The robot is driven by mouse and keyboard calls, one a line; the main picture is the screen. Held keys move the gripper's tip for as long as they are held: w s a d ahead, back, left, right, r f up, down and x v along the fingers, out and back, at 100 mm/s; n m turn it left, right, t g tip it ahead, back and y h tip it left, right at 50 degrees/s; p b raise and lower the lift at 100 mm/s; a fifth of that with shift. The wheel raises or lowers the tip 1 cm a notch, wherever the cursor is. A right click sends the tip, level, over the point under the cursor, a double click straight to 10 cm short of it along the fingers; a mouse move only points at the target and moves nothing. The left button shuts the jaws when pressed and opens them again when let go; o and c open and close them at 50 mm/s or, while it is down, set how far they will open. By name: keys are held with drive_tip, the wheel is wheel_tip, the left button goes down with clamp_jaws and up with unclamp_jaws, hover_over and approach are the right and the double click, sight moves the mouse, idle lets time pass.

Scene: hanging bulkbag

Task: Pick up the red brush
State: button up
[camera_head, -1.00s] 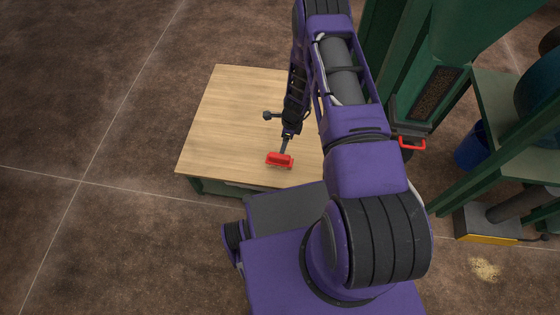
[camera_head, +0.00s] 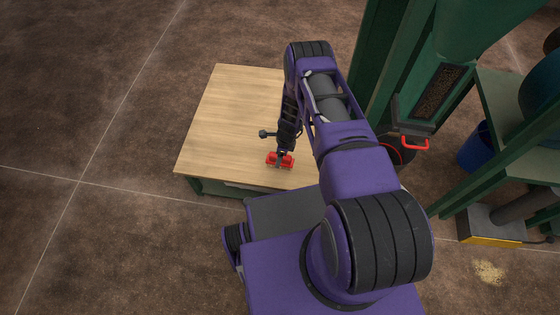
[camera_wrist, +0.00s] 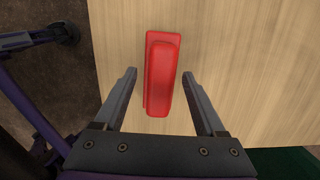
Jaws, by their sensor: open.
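The red brush (camera_head: 280,160) lies on the wooden table top (camera_head: 232,118) near its front edge. In the wrist view the brush (camera_wrist: 162,75) is a long red block with a raised grip. My gripper (camera_head: 281,154) is right above the brush in the head view and partly covers it. In the wrist view my gripper (camera_wrist: 160,78) is open, with one finger on each side of the brush's near part. Gaps show between both fingers and the brush. How high the fingertips are above the table cannot be told.
A green machine frame (camera_head: 390,75) with a red handle (camera_head: 414,143) stands right of the table. A blue bin (camera_head: 475,148) and a yellow-edged scale (camera_head: 490,238) are farther right. The left part of the table top is clear.

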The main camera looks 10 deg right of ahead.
drive_tip(key=shift+f, duration=0.2)
idle(0.6)
clamp_jaws()
